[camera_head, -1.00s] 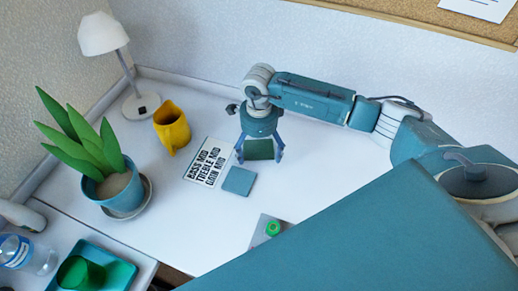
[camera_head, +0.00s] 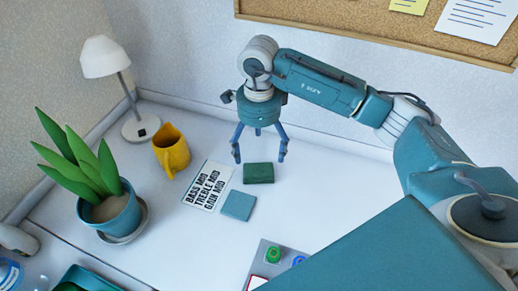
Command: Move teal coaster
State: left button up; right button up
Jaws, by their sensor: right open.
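A flat teal square coaster (camera_head: 238,205) lies on the white desk, beside the lower right side of a white card with black text (camera_head: 208,187). A dark green block (camera_head: 258,173) lies just behind the coaster, apart from it. My right gripper (camera_head: 259,158) points down above and behind the green block. Its fingers are spread and nothing is between them. My left gripper is not in view.
A grey panel with coloured buttons (camera_head: 262,264) is at the front.

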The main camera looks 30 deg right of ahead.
aim_at(238, 205)
jog(key=k+j, duration=0.45)
jog(key=k, duration=0.15)
jog(key=k+j, duration=0.4)
jog(key=k, duration=0.2)
jog(key=k+j, duration=0.45)
jog(key=k, duration=0.15)
